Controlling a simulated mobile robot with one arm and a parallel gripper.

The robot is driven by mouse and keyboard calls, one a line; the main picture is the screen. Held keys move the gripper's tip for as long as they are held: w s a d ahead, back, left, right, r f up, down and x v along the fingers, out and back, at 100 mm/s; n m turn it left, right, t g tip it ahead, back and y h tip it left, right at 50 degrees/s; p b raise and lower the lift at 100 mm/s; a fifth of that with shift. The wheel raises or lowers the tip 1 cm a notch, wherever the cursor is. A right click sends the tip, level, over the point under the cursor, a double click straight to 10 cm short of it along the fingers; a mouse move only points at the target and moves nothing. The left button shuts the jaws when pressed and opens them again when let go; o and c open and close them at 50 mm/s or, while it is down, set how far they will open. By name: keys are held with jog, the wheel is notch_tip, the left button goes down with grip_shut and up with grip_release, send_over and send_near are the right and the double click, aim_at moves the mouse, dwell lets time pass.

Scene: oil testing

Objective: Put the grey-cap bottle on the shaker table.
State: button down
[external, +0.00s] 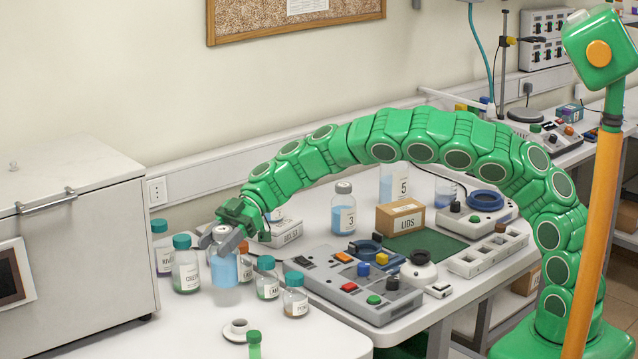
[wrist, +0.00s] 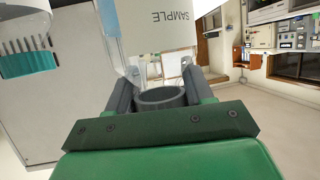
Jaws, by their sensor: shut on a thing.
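The grey-cap bottle (external: 224,272), with pale blue liquid, is held by my gripper (external: 222,238) at its cap, near the front of the bench at left. It is upright; I cannot tell whether its base touches the bench. In the wrist view its grey cap (wrist: 160,97) sits between the fingers of my gripper (wrist: 155,90), and its label reads SAMPLE. No device is clearly marked as the shaker table; a low unit with a blue ring (external: 487,199) stands at the right of the bench, apart from my gripper.
Teal-capped bottles (external: 186,265) and an orange-capped one stand close around the held bottle. A grey button panel (external: 352,285), a bottle marked 3 (external: 343,212) and a LIBS box (external: 400,217) are to the right. A white cabinet (external: 75,240) is at left.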

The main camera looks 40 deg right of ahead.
aim_at(213, 285)
jog(key=shift+w+a+f, duration=0.3)
jog(key=shift+w+f, duration=0.1)
jog(key=shift+f, duration=0.2)
jog(key=shift+w+a+f, duration=0.3)
jog(key=shift+w+f, duration=0.05)
jog(key=shift+f, duration=1.8)
jog(key=shift+f, duration=0.1)
jog(key=shift+c, duration=2.2)
grip_release()
jog(key=v, duration=1.2)
jog(key=shift+o, duration=0.4)
